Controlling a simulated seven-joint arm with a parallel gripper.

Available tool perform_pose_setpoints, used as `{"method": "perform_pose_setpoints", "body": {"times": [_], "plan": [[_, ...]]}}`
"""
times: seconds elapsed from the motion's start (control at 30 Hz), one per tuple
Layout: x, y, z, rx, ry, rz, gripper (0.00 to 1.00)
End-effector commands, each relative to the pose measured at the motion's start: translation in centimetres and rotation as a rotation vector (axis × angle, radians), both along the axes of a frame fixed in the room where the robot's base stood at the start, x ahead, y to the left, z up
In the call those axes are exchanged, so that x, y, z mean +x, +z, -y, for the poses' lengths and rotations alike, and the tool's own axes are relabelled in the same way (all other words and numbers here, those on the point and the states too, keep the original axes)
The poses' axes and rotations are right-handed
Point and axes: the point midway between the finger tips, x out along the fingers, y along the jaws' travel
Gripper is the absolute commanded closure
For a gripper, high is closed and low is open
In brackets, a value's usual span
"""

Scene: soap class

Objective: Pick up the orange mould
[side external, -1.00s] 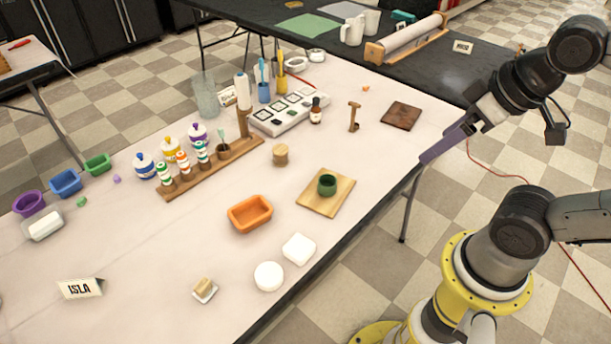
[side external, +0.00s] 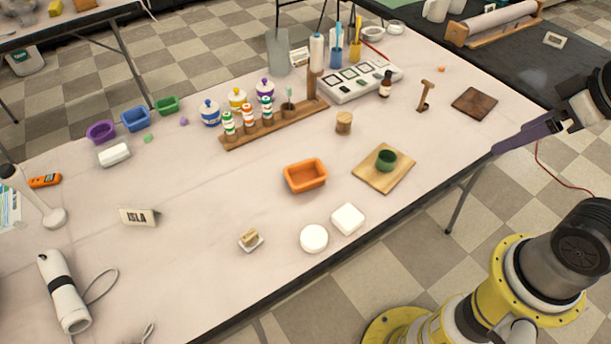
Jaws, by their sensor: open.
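The orange mould (side external: 305,176) is an open rectangular tray-like cup standing upright on the pale table, near its middle. It looks empty. My gripper (side external: 508,146) has purple fingers and hangs at the table's right edge, well to the right of the mould and apart from it. It holds nothing that I can see. The gap between its fingers is hard to make out from this side.
A white square block (side external: 348,219) and a white round one (side external: 314,238) sit in front. A bottle rack (side external: 290,122) stands behind. Bare table lies left of the mould.

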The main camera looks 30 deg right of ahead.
Motion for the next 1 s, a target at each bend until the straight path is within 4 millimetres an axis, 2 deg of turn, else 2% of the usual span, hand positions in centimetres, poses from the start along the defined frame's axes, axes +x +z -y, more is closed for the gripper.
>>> {"method": "perform_pose_setpoints", "body": {"times": [0.43, 0.47, 0.73, 1.0], "plan": [[0.00, 0.00, 0.00, 0.000, 0.000, 0.000, 0.08], [0.00, 0.00, 0.00, 0.000, 0.000, 0.000, 0.11], [0.00, 0.00, 0.00, 0.000, 0.000, 0.000, 0.60], [0.00, 0.00, 0.00, 0.001, -0.002, 0.000, 0.61]]}}
